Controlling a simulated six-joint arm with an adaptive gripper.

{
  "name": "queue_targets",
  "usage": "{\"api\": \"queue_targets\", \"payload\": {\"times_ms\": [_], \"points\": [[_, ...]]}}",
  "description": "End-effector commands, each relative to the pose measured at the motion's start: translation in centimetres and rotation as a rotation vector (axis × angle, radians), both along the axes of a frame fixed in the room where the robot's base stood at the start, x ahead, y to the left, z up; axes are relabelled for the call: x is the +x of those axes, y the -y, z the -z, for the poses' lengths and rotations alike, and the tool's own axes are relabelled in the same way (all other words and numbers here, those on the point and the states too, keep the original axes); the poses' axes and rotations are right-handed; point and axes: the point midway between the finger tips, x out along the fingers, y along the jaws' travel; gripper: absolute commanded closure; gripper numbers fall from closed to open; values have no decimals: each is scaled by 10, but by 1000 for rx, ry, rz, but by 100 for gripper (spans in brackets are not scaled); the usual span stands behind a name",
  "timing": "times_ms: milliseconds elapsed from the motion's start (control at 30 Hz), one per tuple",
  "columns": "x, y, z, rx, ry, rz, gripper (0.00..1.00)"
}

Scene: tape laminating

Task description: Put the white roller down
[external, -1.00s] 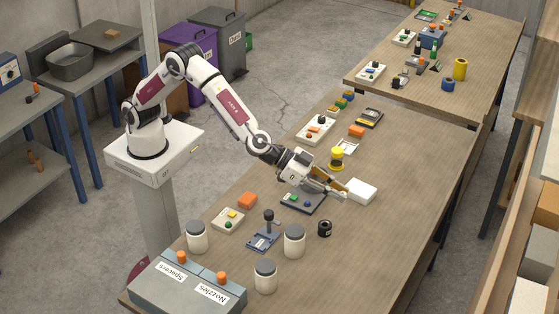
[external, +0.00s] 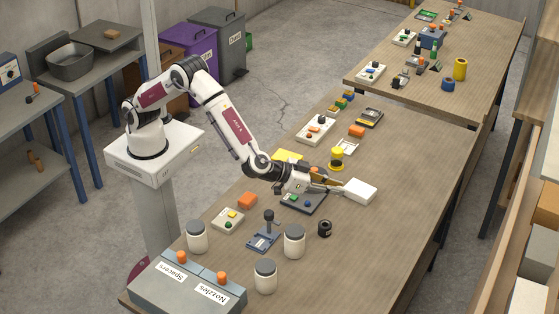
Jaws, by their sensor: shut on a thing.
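A brown-gold piece (external: 325,183) shows along the fingers.
A small black cylinder (external: 325,228) and white jars (external: 294,240) stand in front. A yellow piece (external: 288,156) lies behind my wrist. The wooden table (external: 410,205) is clear to the right.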

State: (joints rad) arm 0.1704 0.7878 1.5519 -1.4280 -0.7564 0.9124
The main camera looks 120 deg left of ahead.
Motion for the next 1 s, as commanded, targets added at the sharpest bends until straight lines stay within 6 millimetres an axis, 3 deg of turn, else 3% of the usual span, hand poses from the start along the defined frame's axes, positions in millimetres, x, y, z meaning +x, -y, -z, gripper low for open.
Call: {"api": "queue_targets", "payload": {"times_ms": [467,1000], "points": [[0,0,4,-1,-1,4,94],[0,0,61,-1,-1,7,94]]}}
